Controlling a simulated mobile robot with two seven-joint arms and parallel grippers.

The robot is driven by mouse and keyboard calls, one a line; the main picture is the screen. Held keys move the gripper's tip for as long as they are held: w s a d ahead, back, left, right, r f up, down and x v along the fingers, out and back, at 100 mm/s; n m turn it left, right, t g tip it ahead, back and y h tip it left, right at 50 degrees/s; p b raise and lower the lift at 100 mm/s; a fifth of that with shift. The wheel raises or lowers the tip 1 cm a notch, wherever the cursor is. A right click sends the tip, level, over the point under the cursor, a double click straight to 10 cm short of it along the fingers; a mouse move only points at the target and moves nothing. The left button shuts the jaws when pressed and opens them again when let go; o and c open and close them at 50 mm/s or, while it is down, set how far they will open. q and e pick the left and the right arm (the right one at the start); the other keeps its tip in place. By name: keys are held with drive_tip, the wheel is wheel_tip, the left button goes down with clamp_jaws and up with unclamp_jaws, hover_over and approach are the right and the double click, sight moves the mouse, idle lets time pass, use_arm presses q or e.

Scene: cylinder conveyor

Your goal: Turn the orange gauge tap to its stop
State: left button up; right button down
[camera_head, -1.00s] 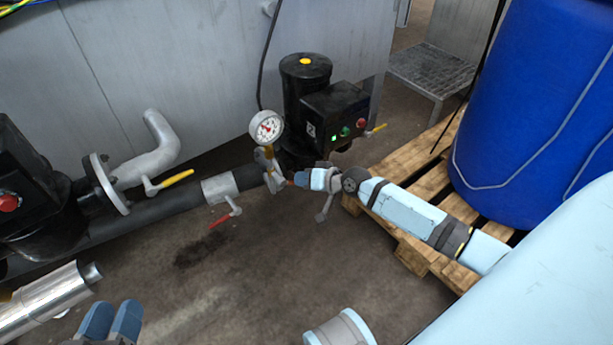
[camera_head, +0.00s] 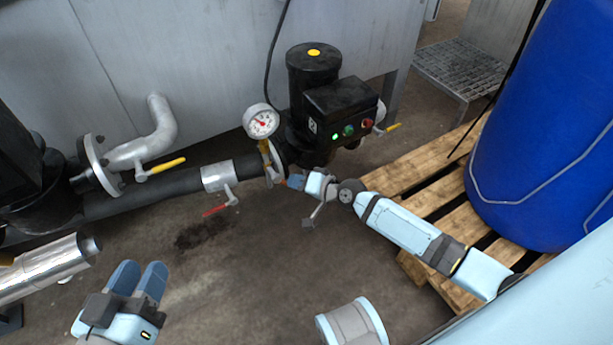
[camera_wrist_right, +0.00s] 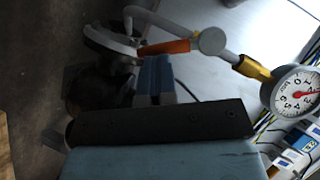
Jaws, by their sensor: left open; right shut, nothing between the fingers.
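The round white pressure gauge (camera_head: 261,121) stands on a brass fitting (camera_head: 265,147) above the black pipe. In the right wrist view the gauge (camera_wrist_right: 296,92) is at the right edge. The orange tap handle (camera_wrist_right: 166,47) runs left from a grey valve body (camera_wrist_right: 212,41). My right gripper (camera_head: 291,181) is beside the tap, shut and empty. In the right wrist view its blue fingertips (camera_wrist_right: 153,60) are right at the orange handle; I cannot tell whether they touch. In the head view the gripper mostly hides the handle. My left gripper (camera_head: 140,268) is open and empty, low at the left.
A red-handled valve (camera_head: 218,208) and a yellow-handled valve (camera_head: 165,166) sit along the pipe to the left. A black pump (camera_head: 313,75) with buttons stands behind the gauge. A wooden pallet (camera_head: 410,185) with a blue drum (camera_head: 540,130) is right. The floor in front is open.

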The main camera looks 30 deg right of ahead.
use_arm(q)
drive_tip(key=shift+d+f, duration=0.1)
drive_tip(key=shift+d, duration=0.3)
use_arm(e)
drive_tip(key=shift+a+f, duration=0.85)
drive_tip(key=shift+f, duration=0.15)
drive_tip(key=shift+s+a+f, duration=0.1)
drive_tip(key=shift+a+f, duration=0.05)
drive_tip(key=shift+a, duration=0.1)
use_arm(q)
drive_tip(key=shift+d, duration=0.15)
use_arm(e)
drive_tip(key=shift+d, duration=0.1)
